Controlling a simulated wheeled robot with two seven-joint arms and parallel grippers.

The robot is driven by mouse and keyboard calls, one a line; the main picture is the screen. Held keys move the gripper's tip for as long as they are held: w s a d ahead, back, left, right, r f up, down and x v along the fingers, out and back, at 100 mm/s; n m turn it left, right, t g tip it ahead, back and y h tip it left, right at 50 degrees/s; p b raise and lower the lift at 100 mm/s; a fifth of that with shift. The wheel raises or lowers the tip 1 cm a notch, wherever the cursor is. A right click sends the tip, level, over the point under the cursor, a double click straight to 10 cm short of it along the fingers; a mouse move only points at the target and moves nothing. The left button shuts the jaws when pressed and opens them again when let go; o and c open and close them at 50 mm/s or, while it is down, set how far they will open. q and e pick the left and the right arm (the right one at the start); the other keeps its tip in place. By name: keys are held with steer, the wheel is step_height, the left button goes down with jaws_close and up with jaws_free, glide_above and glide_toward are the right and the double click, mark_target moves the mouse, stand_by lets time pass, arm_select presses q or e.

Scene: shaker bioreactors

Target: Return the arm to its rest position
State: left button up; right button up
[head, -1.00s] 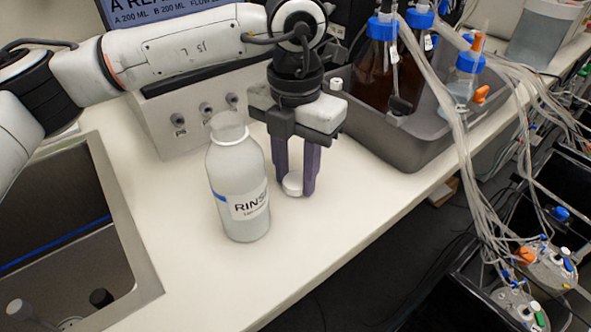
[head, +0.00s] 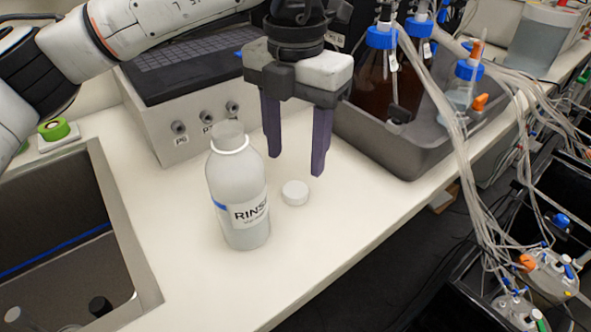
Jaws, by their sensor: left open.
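My left gripper (head: 296,165) hangs above the bench with its two purple fingers apart and nothing between them. Its arm comes in from the upper left. A small white cap (head: 295,192) lies on the bench below the fingers, apart from them. My right gripper is not in view.
A grey instrument box (head: 185,125) stands behind the bottle. A dark tray (head: 392,152) with blue-capped bottles is at the right, with tubing beside it. A sink (head: 130,240) is at the left. The front bench is clear.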

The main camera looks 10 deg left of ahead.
mark_target(295, 190)
arm_select(q)
step_height(295, 190, up, 5)
steer(key=shift+r, duration=0.1)
stand_by(0.4)
step_height(295, 190, down, 13)
steer(key=shift+r, duration=2.2)
